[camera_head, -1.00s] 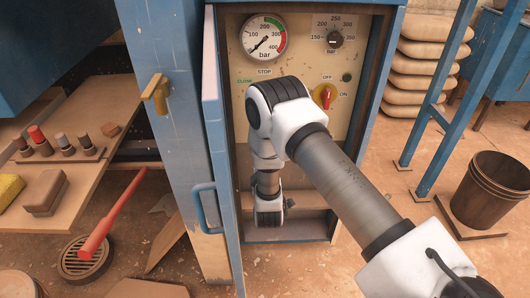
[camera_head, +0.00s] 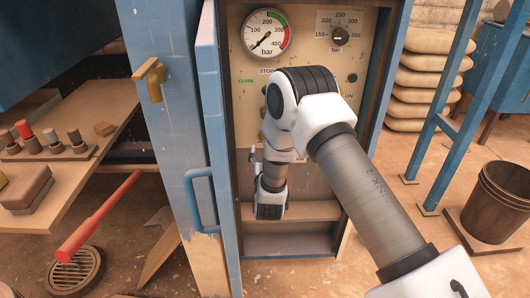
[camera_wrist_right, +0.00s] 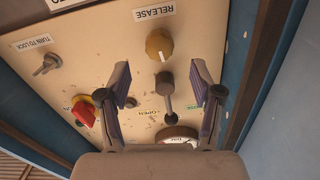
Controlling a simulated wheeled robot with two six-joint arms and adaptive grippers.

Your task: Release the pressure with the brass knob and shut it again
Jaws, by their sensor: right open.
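My right gripper (camera_wrist_right: 160,68) is open and empty. Its two fingers stand apart in front of the panel, with the knob showing between and just beyond their tips. I cannot tell how far the tips are from the panel. In the head view my right arm hides the knob. My left gripper is not in view.
A dark-tipped lever (camera_wrist_right: 167,90) also shows between the fingers. A red switch (camera_wrist_right: 85,112) and a toggle (camera_wrist_right: 47,65) are beside them. The pressure gauge (camera_head: 266,33) needle points lower left. The blue cabinet door (camera_head: 208,130) stands open left of my arm.

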